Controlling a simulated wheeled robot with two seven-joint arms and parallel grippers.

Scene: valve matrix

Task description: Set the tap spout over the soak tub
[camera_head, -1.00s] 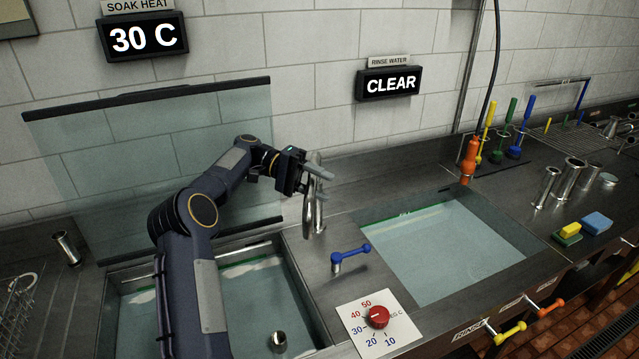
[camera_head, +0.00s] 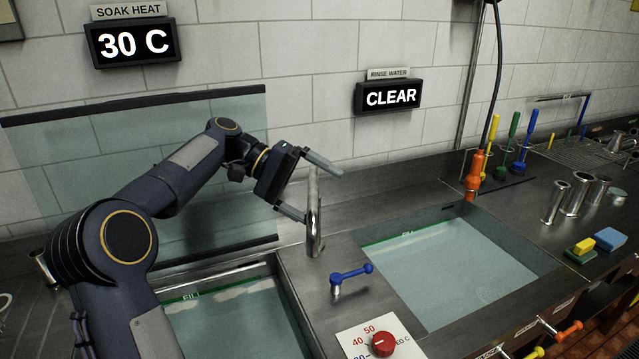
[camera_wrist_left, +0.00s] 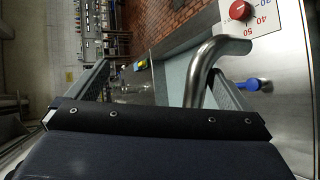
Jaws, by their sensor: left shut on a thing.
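The tap spout (camera_head: 314,210) is a shiny metal pipe standing on the steel deck between the two tubs. In the head view it looks narrow and nearly edge-on. In the left wrist view the bent spout (camera_wrist_left: 202,72) lies between the fingers, closer to the right one. The left gripper is shut on it. The soak tub (camera_head: 240,315), with water and a green fill line, is left of the spout, partly hidden by my arm. My right gripper is out of view.
A blue lever (camera_head: 350,275) and a red heat dial (camera_head: 381,344) are in front of the spout. The rinse tub (camera_head: 450,265) lies to the right. A glass panel (camera_head: 190,150) stands behind the soak tub. An orange sprayer (camera_head: 474,173) hangs by colored brushes.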

